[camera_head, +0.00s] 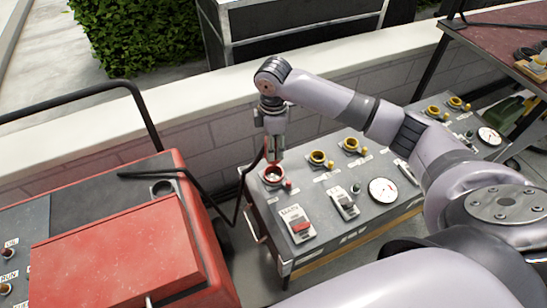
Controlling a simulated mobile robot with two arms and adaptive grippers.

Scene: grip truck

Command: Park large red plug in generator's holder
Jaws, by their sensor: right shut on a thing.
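My right gripper (273,148) points down over the grey panel box and is shut on the large red plug (271,157). The plug is mostly hidden by the fingers. It is right at the red-ringed socket (273,174) at the panel's back left corner; I cannot tell whether it is seated in it or just above. A black cable (239,205) runs from the plug down and left to the red generator (115,245). A round grey holder (162,188) on the generator's dark top looks empty. My left gripper is not in view.
The grey panel box (330,215) carries yellow sockets (318,158), switches (298,224) and a white gauge (383,190). A black rail (110,88) arches over the generator's back. A low wall (210,140) runs behind. A gap separates generator and panel box.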

